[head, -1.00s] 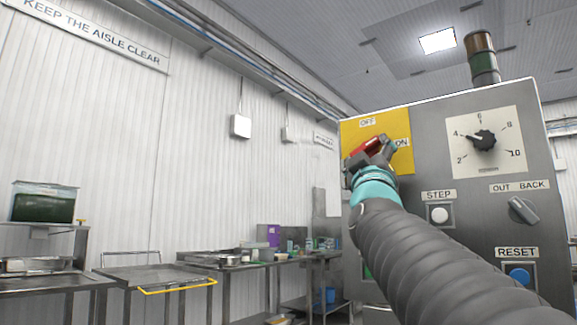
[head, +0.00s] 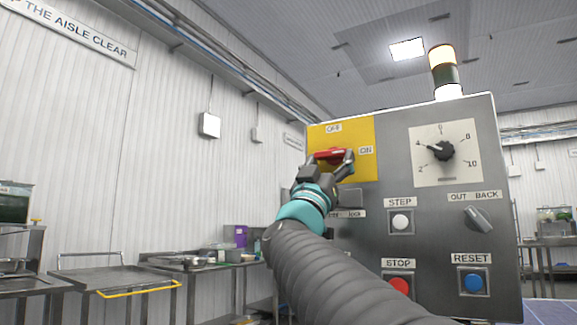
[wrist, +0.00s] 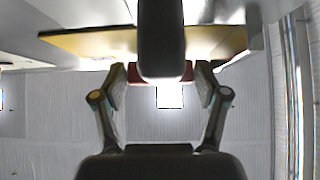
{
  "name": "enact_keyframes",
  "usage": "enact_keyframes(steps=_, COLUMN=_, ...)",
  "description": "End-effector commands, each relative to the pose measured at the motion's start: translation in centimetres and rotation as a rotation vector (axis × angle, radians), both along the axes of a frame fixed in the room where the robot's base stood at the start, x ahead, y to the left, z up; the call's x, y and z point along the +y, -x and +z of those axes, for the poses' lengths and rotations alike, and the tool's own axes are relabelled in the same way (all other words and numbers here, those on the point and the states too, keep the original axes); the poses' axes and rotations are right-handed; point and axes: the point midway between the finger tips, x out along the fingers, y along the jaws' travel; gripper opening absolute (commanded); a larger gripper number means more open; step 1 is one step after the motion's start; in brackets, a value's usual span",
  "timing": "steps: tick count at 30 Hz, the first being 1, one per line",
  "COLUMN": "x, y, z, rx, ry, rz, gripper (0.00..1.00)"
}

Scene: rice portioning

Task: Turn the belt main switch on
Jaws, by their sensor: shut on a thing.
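The belt main switch is a red handle (head: 331,154) on a yellow plate (head: 364,133) at the upper left of the grey control panel (head: 385,215). The plate has an OFF label at the top and an ON label at the right. The handle lies about level, in line with the ON label. My gripper (head: 329,161) is shut on the handle, with a finger on each side. In the wrist view, red parts of the handle (wrist: 188,73) show between the fingers; a dark part of the wrist hides its middle.
A stack light (head: 444,70) on the panel glows orange at the top and white at the bottom. A dial (head: 443,150), STEP button (head: 401,222), OUT/BACK knob (head: 479,218), red STOP button (head: 399,286) and blue RESET button (head: 473,282) lie close to my arm. Steel tables stand at left.

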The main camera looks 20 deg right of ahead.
Motion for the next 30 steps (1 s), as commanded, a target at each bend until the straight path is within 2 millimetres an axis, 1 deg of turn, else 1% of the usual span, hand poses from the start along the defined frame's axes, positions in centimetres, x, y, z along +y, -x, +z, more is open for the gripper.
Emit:
enact_keyframes(steps=8, x=-0.04, y=0.07, z=0.02, rx=-0.004, ry=-0.004, rz=0.001, gripper=0.38)
enact_keyframes(steps=9, x=-0.04, y=0.07, z=0.02, rx=-0.004, ry=-0.004, rz=0.001, gripper=0.75)
enact_keyframes(steps=12, x=-0.02, y=0.05, z=0.0, rx=-0.003, ry=-0.004, rz=0.002, gripper=0.98)
enact_keyframes(steps=30, x=0.54, y=-0.08, z=-0.51, rx=0.004, ry=-0.002, rz=0.011, gripper=0.98)
